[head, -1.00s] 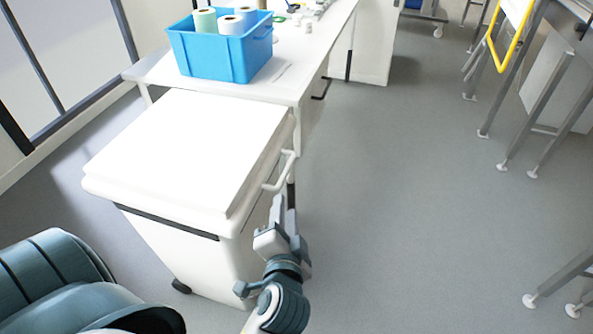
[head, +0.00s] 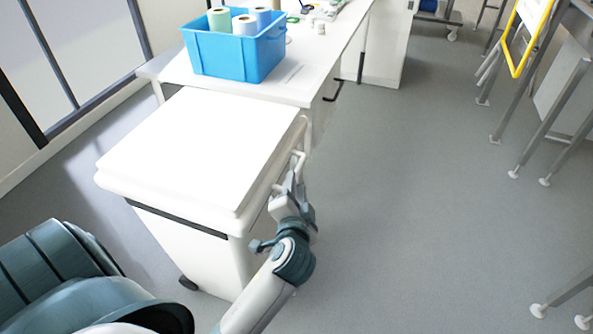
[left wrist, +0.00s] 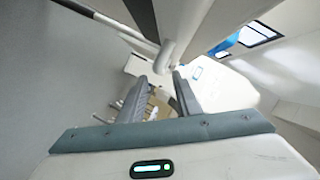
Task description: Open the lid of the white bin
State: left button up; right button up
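The white bin (head: 190,240) stands left of centre in the head view, its flat white lid (head: 200,145) lying closed on top. A white bar handle (head: 298,160) sticks out from the lid's right side. My left gripper (head: 292,180) is at this handle, beside the bin's right side. In the left wrist view, the two fingers (left wrist: 160,88) are apart, with the rounded handle end (left wrist: 165,57) just ahead of and between their tips. Contact with the handle cannot be made out. My right gripper is not in view.
A white table (head: 310,85) stands directly behind the bin, carrying a blue crate (head: 232,58) with rolls in it. Metal-legged furniture (head: 545,115) is at the far right. The grey floor (head: 410,210) right of the bin is clear.

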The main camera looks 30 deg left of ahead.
aim_at(297, 169)
pick_arm(q)
jog(key=x, duration=0.7)
jog(key=shift+a, duration=0.1)
grip_shut()
